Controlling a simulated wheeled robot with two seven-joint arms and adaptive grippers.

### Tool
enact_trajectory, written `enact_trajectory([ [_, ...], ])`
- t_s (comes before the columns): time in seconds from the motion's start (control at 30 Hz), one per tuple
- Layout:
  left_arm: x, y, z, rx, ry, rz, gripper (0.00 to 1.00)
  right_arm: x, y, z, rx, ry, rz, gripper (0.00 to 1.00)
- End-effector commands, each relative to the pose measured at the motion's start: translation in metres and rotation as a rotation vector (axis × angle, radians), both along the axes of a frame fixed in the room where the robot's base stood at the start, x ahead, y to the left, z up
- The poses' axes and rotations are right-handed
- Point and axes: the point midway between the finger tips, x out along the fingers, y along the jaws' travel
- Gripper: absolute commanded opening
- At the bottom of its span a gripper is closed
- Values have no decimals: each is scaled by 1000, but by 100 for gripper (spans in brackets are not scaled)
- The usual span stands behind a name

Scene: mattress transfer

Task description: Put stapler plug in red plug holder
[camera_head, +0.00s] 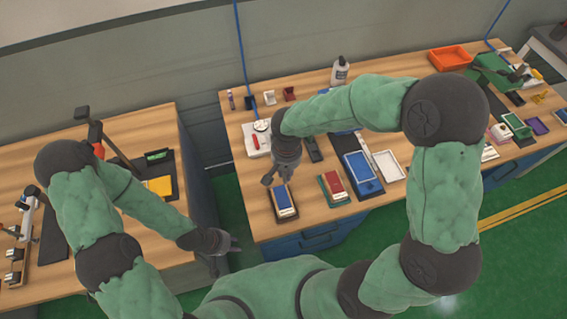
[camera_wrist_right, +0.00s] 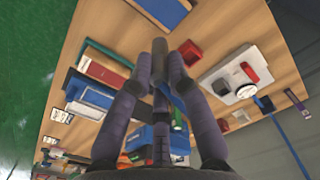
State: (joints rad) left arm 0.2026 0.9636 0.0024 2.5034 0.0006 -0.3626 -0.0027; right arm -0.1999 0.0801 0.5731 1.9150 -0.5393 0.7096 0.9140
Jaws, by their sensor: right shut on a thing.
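My right gripper (camera_head: 268,182) hangs low over the left part of the main table, above the front-left blue box. In the right wrist view its fingers (camera_wrist_right: 160,55) are closed together on a small dark thing, probably the stapler plug, mostly hidden between them. A small red box (camera_wrist_right: 190,52), likely the red plug holder, is beside the fingertips in that view; in the head view the gripper hides that spot. My left gripper (camera_head: 224,250) is open and empty in the gap between the two tables.
A white board (camera_head: 257,138) with a red item and round dial lies behind my right gripper. A blue box (camera_head: 284,202) and a red-topped box (camera_head: 334,187) lie at the front edge. A white bottle (camera_head: 340,72) and orange tray (camera_head: 450,57) stand farther back.

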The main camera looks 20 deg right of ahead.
Motion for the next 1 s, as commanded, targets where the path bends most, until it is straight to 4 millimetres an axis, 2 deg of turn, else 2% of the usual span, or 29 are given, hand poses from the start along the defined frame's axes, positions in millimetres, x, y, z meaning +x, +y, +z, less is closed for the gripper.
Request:
enact_trajectory([
  [0.3,0,0,-5,0,0,0,31,62,-13,-30,0,1,-1,0],
  [0.5,0,0,-10,0,0,0,31,89,-19,-63,0,3,-1,0],
  [0.7,0,0,-13,0,0,0,31,104,-22,-80,0,0,1,0],
  [0.87,0,0,-13,0,0,0,31,109,-23,-85,0,-1,0,0],
  [1.0,0,0,-16,0,0,0,31,111,-24,-101,0,3,1,0],
])
